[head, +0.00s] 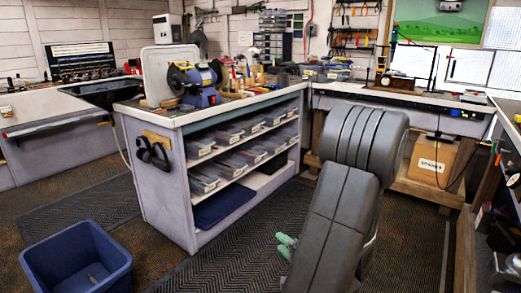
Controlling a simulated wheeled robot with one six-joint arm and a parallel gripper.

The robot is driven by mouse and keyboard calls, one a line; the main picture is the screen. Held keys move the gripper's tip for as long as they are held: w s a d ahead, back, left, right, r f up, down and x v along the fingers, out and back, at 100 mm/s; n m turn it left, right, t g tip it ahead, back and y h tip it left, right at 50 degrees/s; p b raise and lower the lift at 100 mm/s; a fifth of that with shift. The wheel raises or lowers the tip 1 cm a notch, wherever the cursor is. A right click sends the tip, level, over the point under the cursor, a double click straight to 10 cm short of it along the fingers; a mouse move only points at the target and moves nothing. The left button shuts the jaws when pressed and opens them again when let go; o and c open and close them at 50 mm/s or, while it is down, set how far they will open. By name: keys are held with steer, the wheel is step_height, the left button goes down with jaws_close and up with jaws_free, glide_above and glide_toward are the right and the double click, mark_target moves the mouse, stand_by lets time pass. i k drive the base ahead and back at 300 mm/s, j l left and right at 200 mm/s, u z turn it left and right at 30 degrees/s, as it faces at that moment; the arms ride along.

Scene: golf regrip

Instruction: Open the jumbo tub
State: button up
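I cannot pick out a jumbo tub for certain. Several clear lidded plastic tubs (228,134) with labels sit on the shelves of the central workbench, too small to read. My dark grey arm fills the right centre foreground and hides part of the floor and the back bench. My gripper's fingers cannot be made out. A small pale green piece shows beside the arm's lower left edge, and I cannot tell what it is part of.
A blue open bin (76,258) stands on the floor at the lower left. The central workbench (160,195) carries a bench grinder (197,84). A cardboard box (432,160) sits under the right bench. Dark mats (225,262) cover open floor before the shelves.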

mark_target(256, 129)
steer(key=i, duration=3.6)
